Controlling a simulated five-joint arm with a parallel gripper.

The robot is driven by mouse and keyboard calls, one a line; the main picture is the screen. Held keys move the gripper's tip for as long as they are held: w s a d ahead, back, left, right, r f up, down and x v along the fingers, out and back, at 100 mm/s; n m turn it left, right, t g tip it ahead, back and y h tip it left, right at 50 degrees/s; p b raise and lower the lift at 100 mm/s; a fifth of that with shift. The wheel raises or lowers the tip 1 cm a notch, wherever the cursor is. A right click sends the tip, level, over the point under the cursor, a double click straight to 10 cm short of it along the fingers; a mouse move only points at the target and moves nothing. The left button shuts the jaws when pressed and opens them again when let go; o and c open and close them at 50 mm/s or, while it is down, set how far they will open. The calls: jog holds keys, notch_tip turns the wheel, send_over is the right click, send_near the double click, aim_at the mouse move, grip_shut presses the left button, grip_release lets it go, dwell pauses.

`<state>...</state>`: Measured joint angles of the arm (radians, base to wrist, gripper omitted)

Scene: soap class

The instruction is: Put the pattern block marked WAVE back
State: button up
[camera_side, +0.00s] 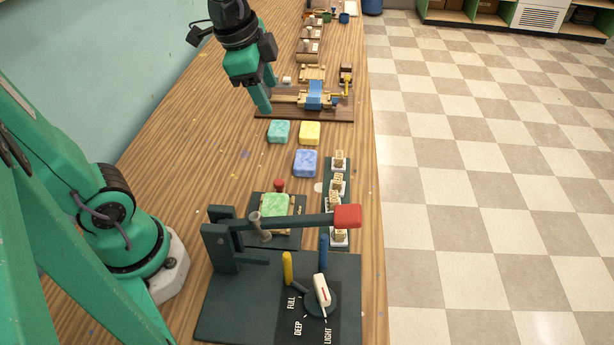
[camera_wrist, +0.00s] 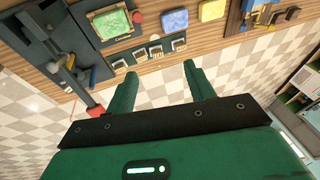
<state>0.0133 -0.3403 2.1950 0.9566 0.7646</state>
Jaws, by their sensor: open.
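Several small pale pattern blocks (camera_side: 337,182) stand in a dark rack (camera_side: 325,232) along the table's right edge. The rack also shows in the wrist view (camera_wrist: 150,38). The block markings are too small to read, so I cannot tell which is WAVE. My gripper (camera_side: 267,97) is open and empty, above the far part of the table, beyond the soaps. Its two fingers (camera_wrist: 163,88) show apart in the wrist view.
The press lever has a red handle (camera_side: 348,216) reaching over the rack's near end. A dial (camera_side: 321,293) marked FULL, DEEP and LIGHT sits in front. Teal (camera_side: 279,131), yellow (camera_side: 309,132) and blue (camera_side: 305,163) soaps lie loose. A wooden fixture (camera_side: 315,97) stands farther back.

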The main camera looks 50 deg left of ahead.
jog(key=s+f+n+t, duration=0.1)
jog(key=s+n, duration=0.8)
jog(key=shift+a+f+t, duration=0.2)
jog(key=shift+t, duration=0.2)
dwell(0.7)
